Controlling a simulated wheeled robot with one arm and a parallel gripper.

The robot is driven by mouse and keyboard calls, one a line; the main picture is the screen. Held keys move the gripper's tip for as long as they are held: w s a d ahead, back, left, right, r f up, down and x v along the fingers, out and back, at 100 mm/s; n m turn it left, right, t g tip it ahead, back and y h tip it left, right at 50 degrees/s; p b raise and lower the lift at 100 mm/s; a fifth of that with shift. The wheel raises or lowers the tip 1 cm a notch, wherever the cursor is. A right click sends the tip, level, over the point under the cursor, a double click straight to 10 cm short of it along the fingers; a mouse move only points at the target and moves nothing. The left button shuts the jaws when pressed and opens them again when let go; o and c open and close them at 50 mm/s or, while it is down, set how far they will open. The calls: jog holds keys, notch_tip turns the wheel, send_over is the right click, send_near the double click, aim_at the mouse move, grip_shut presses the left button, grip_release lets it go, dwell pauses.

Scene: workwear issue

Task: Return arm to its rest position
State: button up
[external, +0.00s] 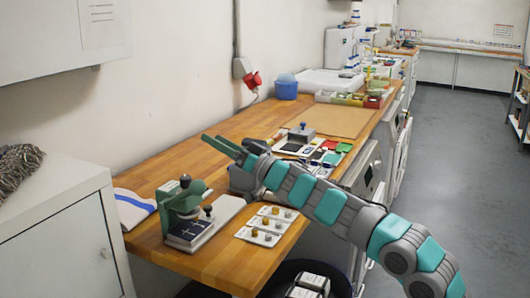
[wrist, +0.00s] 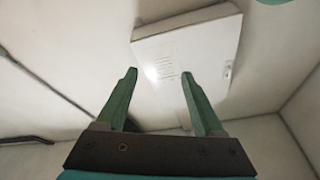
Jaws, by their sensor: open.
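My gripper (external: 230,150) is at the end of my grey and teal arm, which reaches from the lower right over the wooden worktop (external: 210,258). Its two green fingers point up and to the left, towards the wall. In the wrist view my gripper (wrist: 159,95) is open, with its fingers apart and nothing between them. Beyond the fingers the wrist view shows a white wall cabinet or panel (wrist: 205,45) with a few printed lines.
A green press-like device (external: 183,205) stands near the bench front. White cards with small knobs (external: 268,225) lie beside it. A blue bucket (external: 286,88) and a brown board (external: 325,120) are farther back. A white cabinet (external: 60,230) is at left. Open floor (external: 450,200) lies right.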

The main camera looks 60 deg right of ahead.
jog(key=s+f+g+b, duration=0.1)
jog(key=s+f+g, duration=0.1)
jog(key=s+f, duration=0.5)
jog(key=s+f+g+b, duration=0.1)
jog(key=s+f+g, duration=0.25)
jog(key=s, duration=0.85)
jog(key=s+a+f+n+g+p, duration=0.1)
jog(key=s+a+f+n+g, duration=0.15)
jog(key=f, duration=0.75)
jog(key=s+a+f+n+g+p, duration=0.1)
jog(key=f+g, duration=0.3)
jog(key=f, duration=0.5)
jog(key=s+a+f+n+g+p, duration=0.1)
jog(key=s+a+f+n+g, duration=0.15)
jog(key=f, duration=0.75)
jog(key=s+a+f+g+y+p, duration=0.1)
jog(key=s+f+g+p, duration=0.1)
jog(key=s+f+g, duration=0.6)
jog(key=s+f, duration=0.3)
jog(key=f, duration=0.3)
jog(key=shift+s+m+g, duration=0.25)
jog(key=shift+m+g, duration=0.1)
jog(key=shift+m, duration=0.05)
jog(key=shift+a+f, duration=0.1)
